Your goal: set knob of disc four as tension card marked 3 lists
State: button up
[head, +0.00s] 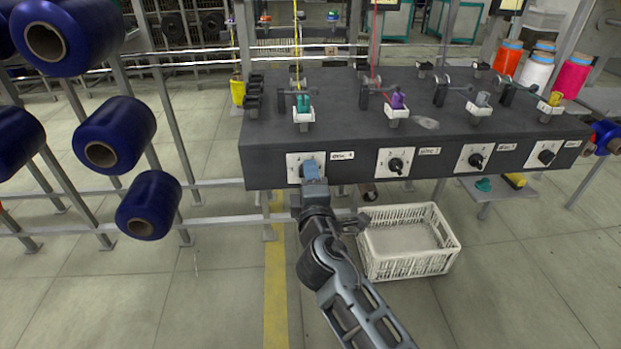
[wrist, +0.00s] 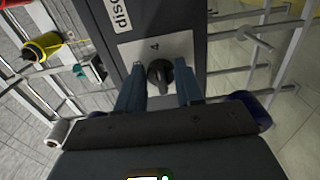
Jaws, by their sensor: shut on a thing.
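My gripper (head: 312,172) reaches the leftmost dial on the front of the dark machine box (head: 420,115). The label beside it (head: 342,155) appears to read disc 4. In the wrist view my gripper (wrist: 160,88) has its two blue fingers on either side of the black knob (wrist: 159,72), shut on it. The knob sits on a pale dial plate (wrist: 182,47) with a mark that looks like 4 above it. The knob's exact setting is unclear, and the head view hides it behind my gripper. No tension card marked 3 is readable in either view.
Three similar knobs (head: 395,164) (head: 475,160) (head: 546,156) line the panel to the right. A white crate (head: 408,270) stands on the floor below. Blue spools (head: 114,135) on a rack stand at left. Bare floor lies in front.

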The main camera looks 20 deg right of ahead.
jog(key=o, duration=1)
jog(key=shift+v, duration=3.95)
jog(key=s+f+m+g+y+p, duration=0.1)
jog(key=s+f+m+y+p, duration=0.15)
jog(key=s, duration=0.85)
jog(key=s+f+m+g+y+p, duration=0.1)
jog(key=s+f+m+y, duration=0.15)
jog(key=s, duration=0.85)
jog(key=s+r+m+p, duration=0.1)
jog(key=s+r+m, duration=0.2)
jog(key=s, duration=0.3)
jog(key=s+d+r+m+p, duration=0.1)
jog(key=s+r+m, duration=0.2)
jog(key=s+r, duration=0.3)
jog(key=s+d+r+m+p, duration=0.1)
jog(key=s+r+m, duration=0.2)
jog(key=s, duration=0.5)
jog(key=shift+s+r+y, duration=0.2)
jog(key=shift+r+y, duration=0.1)
jog(key=shift+r, duration=0.5)
